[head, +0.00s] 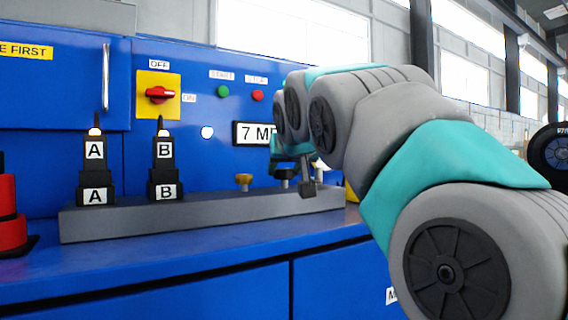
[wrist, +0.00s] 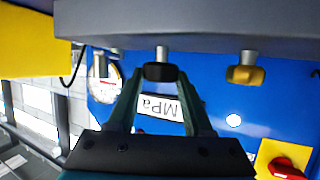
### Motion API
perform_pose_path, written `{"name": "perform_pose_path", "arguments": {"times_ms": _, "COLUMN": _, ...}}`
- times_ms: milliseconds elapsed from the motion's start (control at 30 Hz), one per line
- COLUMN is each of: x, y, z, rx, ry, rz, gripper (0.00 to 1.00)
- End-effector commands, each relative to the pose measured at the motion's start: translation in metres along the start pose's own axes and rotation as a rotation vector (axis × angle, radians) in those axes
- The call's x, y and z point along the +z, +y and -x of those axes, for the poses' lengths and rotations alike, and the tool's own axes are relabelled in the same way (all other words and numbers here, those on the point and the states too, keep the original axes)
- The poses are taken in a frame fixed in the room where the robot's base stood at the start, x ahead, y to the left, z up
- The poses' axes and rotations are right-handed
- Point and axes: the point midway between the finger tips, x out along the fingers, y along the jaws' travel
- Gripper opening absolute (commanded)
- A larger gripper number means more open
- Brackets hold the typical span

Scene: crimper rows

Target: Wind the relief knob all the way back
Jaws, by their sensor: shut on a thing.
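A black knob (wrist: 160,72) on a short grey stem shows between my gripper's fingertips (wrist: 160,76) in the wrist view, which is upside down. My gripper is shut on this knob, one finger on each side. A brass-coloured knob (wrist: 246,74) stands beside it, apart from the fingers; it also shows in the head view (head: 243,181). In the head view the black knob (head: 285,174) is partly covered by my gripper, above the grey block (head: 200,211). No label naming either knob can be read.
Two black parts marked A (head: 95,172) and B (head: 164,170) stand on the block, left of the knobs. A red rotary switch (head: 160,95), a green button (head: 223,91) and a pressure display (head: 254,133) are on the blue panel behind. A round gauge (wrist: 104,82) is close to my fingers.

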Motion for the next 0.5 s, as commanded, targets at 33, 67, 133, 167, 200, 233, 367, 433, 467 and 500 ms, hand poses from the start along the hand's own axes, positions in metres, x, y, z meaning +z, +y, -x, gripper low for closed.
{"name": "perform_pose_path", "arguments": {"times_ms": 33, "x": -0.0029, "y": 0.0003, "z": 0.0019, "rx": -0.026, "ry": 0.001, "rz": 0.008, "gripper": 0.00}}
{"name": "perform_pose_path", "arguments": {"times_ms": 67, "x": -0.0023, "y": 0.0006, "z": 0.0013, "rx": -0.041, "ry": -0.001, "rz": 0.013, "gripper": 0.00}}
{"name": "perform_pose_path", "arguments": {"times_ms": 133, "x": -0.0015, "y": 0.0005, "z": 0.0007, "rx": -0.070, "ry": -0.002, "rz": 0.028, "gripper": 0.00}}
{"name": "perform_pose_path", "arguments": {"times_ms": 167, "x": -0.0015, "y": 0.0003, "z": 0.0007, "rx": -0.081, "ry": -0.001, "rz": 0.032, "gripper": 0.00}}
{"name": "perform_pose_path", "arguments": {"times_ms": 200, "x": -0.0015, "y": 0.0004, "z": 0.0006, "rx": -0.094, "ry": 0.000, "rz": 0.038, "gripper": 0.00}}
{"name": "perform_pose_path", "arguments": {"times_ms": 233, "x": -0.0016, "y": 0.0007, "z": 0.0005, "rx": -0.103, "ry": 0.000, "rz": 0.041, "gripper": 0.00}}
{"name": "perform_pose_path", "arguments": {"times_ms": 367, "x": -0.0017, "y": 0.0013, "z": 0.0005, "rx": -0.129, "ry": 0.002, "rz": 0.052, "gripper": 0.00}}
{"name": "perform_pose_path", "arguments": {"times_ms": 433, "x": -0.0017, "y": 0.0013, "z": 0.0006, "rx": -0.137, "ry": 0.003, "rz": 0.057, "gripper": 0.00}}
{"name": "perform_pose_path", "arguments": {"times_ms": 467, "x": -0.0017, "y": 0.0014, "z": 0.0006, "rx": -0.139, "ry": 0.003, "rz": 0.058, "gripper": 0.00}}
{"name": "perform_pose_path", "arguments": {"times_ms": 500, "x": -0.0017, "y": 0.0014, "z": 0.0006, "rx": -0.141, "ry": 0.003, "rz": 0.059, "gripper": 0.00}}
